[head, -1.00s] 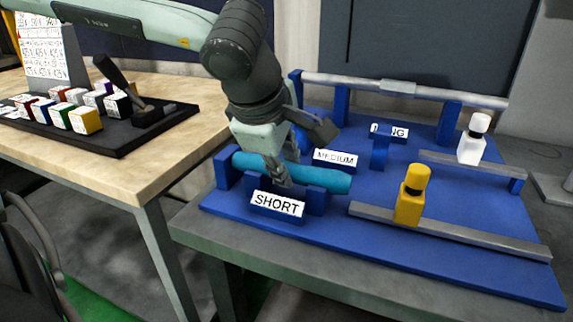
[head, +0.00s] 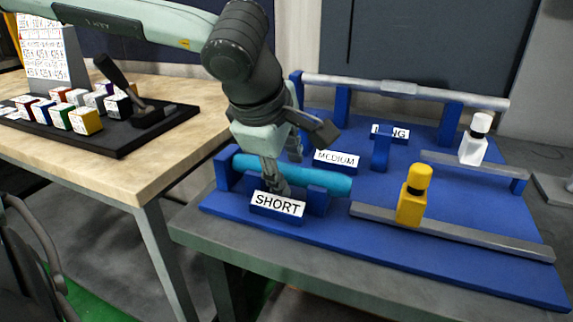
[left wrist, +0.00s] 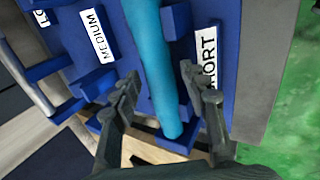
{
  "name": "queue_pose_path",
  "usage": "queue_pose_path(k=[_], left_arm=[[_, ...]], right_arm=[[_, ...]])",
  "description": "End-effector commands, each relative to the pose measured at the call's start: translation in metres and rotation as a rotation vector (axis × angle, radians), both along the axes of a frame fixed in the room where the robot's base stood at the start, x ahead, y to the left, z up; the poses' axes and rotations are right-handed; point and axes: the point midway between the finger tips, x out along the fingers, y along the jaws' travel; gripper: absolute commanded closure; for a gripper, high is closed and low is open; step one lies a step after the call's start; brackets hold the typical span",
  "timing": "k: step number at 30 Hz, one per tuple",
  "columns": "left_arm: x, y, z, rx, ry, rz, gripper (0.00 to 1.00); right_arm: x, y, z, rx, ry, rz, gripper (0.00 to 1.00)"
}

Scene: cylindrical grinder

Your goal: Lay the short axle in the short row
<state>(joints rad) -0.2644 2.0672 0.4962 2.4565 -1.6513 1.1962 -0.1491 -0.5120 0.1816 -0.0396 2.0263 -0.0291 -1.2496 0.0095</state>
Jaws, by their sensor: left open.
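The short axle, a teal cylinder (head: 325,180), lies along the short row, over the blue supports (head: 316,200) behind the SHORT label (head: 278,204). Its right end sticks out past the right support. In the left wrist view the axle (left wrist: 153,45) runs between my two fingers. My left gripper (head: 274,184) is open, its fingers pointing down, one on each side of the axle near its left half. It also shows in the left wrist view (left wrist: 160,85). I cannot tell whether a finger touches the axle. My right gripper is not in view.
The blue rack (head: 440,250) also has rows labelled MEDIUM (head: 336,159) and LONG (head: 390,133). A long grey axle (head: 350,85) lies at the back. Yellow (head: 412,195) and white (head: 474,140) pieces stand on grey rails. A wooden table (head: 150,165) with a black tray stands left.

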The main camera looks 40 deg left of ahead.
Motion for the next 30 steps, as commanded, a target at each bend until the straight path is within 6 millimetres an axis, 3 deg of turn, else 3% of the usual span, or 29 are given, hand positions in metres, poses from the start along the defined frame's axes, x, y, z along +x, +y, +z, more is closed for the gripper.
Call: queue_pose_path(k=[4, 8, 21, 30], left_arm=[[0.000, 0.000, 0.004, 0.000, 0.000, 0.000, 0.56], [0.000, 0.000, 0.011, -0.001, 0.001, -0.001, 0.56], [-0.047, -0.011, 0.093, 0.002, -0.005, -0.001, 0.56], [-0.059, -0.014, 0.110, 0.000, 0.000, -0.001, 0.56]], right_arm=[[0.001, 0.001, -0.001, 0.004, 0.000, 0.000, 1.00], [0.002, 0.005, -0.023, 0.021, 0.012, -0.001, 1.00], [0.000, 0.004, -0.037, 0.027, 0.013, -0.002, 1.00], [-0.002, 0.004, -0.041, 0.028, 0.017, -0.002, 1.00]])
